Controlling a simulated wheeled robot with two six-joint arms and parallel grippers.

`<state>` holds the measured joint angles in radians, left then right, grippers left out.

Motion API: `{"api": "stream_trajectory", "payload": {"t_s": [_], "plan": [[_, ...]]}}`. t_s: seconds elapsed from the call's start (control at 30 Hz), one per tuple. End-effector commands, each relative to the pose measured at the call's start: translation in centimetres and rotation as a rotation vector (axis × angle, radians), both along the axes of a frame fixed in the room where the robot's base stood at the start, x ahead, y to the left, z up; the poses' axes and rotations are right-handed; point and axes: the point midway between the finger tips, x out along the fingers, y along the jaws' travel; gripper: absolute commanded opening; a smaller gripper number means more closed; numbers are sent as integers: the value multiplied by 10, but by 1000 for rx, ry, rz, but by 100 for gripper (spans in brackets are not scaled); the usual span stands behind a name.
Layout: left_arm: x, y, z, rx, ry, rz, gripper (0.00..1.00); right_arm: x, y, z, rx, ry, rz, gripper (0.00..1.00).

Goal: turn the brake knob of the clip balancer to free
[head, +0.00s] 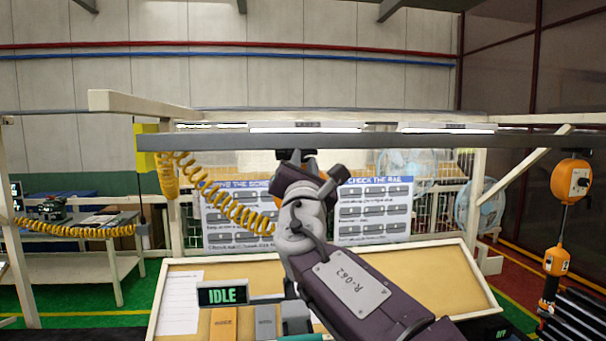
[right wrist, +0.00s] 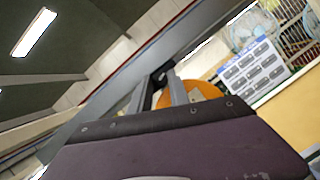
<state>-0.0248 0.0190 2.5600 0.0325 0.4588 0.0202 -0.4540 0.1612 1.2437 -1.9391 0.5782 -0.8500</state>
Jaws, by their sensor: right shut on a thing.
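The clip balancer is an orange round housing (head: 286,178) hung under the grey overhead rail, mostly hidden behind my right gripper (head: 316,166). It also shows in the right wrist view (right wrist: 205,91), just beyond the fingers. My right gripper (right wrist: 160,85) reaches up to the housing, its two fingers closed on a small dark part between their tips, which I take to be the brake knob (right wrist: 161,73). The fingers cover most of the knob, so I cannot tell which way it is turned. My left gripper is not in view.
The grey rail (head: 400,143) runs just above my right gripper. A yellow coiled hose (head: 215,197) hangs to its left. A tan sloped board (head: 430,275) with an IDLE display (head: 222,295) lies below. Another orange balancer (head: 571,181) hangs at the far right.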

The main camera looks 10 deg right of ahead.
Motion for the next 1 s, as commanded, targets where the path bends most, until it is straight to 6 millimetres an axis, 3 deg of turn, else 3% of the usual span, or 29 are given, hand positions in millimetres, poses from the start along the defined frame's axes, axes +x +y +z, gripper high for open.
{"api": "stream_trajectory", "payload": {"t_s": [0.1, 0.4, 1.0], "plan": [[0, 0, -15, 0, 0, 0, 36, 0, -2, -5, -110, -5, -3, 0], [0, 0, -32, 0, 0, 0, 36, 0, -4, -3, -397, -13, -2, 0], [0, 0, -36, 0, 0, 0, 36, 1, -8, 1, -942, -31, -1, 0]]}}
